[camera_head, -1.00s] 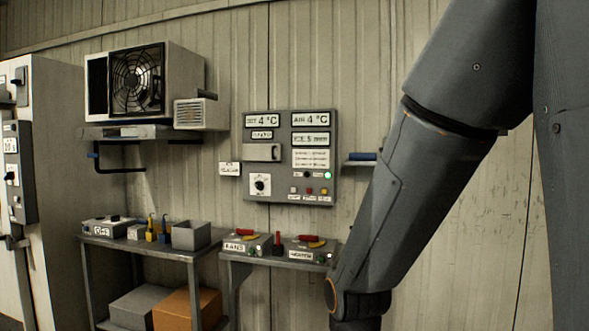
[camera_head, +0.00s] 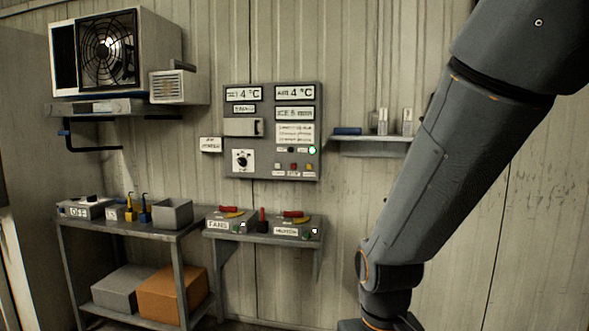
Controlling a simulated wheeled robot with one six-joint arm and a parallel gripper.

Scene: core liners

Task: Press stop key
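The grey control panel (camera_head: 272,131) hangs on the ribbed wall near the middle of the view. It has displays, a knob (camera_head: 242,160), a lit green lamp (camera_head: 311,149) and a row of small keys along its lower right. A red key (camera_head: 293,167), the middle one of the row, sits above a small label that seems to read "STOP". A pale key and an orange-brown key flank it. My arm crosses the right side of the view, its lower end at the bottom edge. My gripper is not in view, so its state is hidden.
Below the panel, a small shelf holds two switch boxes (camera_head: 231,222) with red and yellow handles. A metal rack (camera_head: 190,236) stands left of it, with boxes below. A fan unit (camera_head: 110,50) is at upper left. A wall shelf (camera_head: 371,138) lies between panel and arm.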

